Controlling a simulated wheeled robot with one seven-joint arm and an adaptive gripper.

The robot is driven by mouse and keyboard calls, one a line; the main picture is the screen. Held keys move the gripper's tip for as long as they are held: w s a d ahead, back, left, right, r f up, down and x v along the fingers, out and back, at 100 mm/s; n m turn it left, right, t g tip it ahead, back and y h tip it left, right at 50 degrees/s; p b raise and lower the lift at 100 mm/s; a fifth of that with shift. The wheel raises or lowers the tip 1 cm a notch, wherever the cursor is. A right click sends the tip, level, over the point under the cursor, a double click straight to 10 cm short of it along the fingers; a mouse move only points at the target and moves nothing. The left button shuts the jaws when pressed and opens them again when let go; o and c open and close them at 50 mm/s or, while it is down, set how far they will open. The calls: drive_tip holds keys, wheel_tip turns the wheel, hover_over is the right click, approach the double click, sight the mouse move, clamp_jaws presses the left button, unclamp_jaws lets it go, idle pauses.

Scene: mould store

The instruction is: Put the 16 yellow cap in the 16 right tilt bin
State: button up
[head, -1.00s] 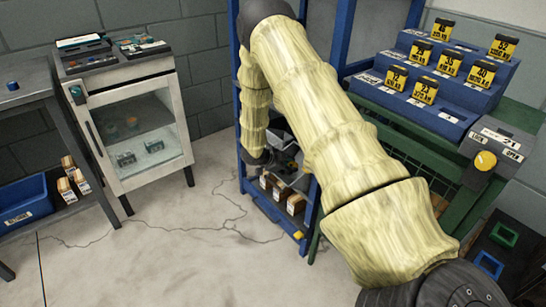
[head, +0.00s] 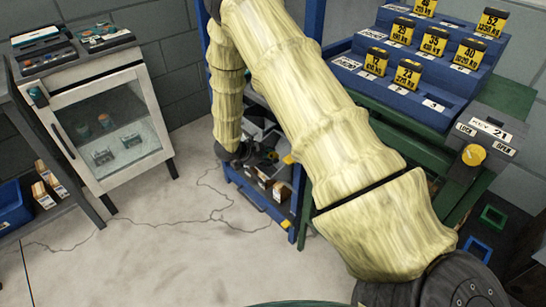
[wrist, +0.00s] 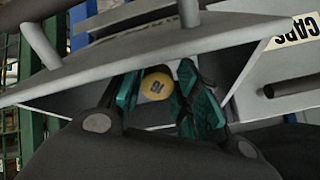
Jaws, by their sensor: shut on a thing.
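The yellow cap (wrist: 157,84), with dark digits on its face, sits between the teal finger pads of my gripper (wrist: 160,100) in the wrist view. The gripper is shut on it. Around the fingers is a grey sloped bin (wrist: 130,48) with a wide opening; the fingers and cap are at or within this opening. A label reading CAPS (wrist: 292,28) shows at upper right. In the head view my gripper (head: 256,158) is low at the blue rack, beside grey bins (head: 262,128), and the cap cannot be made out clearly. I cannot tell which bin is the right one.
The blue rack (head: 291,215) holds small boxes (head: 280,190) on a low shelf. A blue stepped stand (head: 400,92) with yellow-tagged weights is at upper right. A white glass-door cabinet (head: 120,130) stands left. The floor (head: 170,240) between is clear.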

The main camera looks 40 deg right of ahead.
drive_tip(key=shift+w+a+r+p, duration=0.25)
drive_tip(key=shift+a+r+p, duration=0.1)
drive_tip(key=shift+a+r, duration=0.25)
drive_tip(key=shift+p+v, duration=0.5)
drive_tip(key=shift+v, duration=0.4)
drive_tip(key=shift+a, duration=0.1)
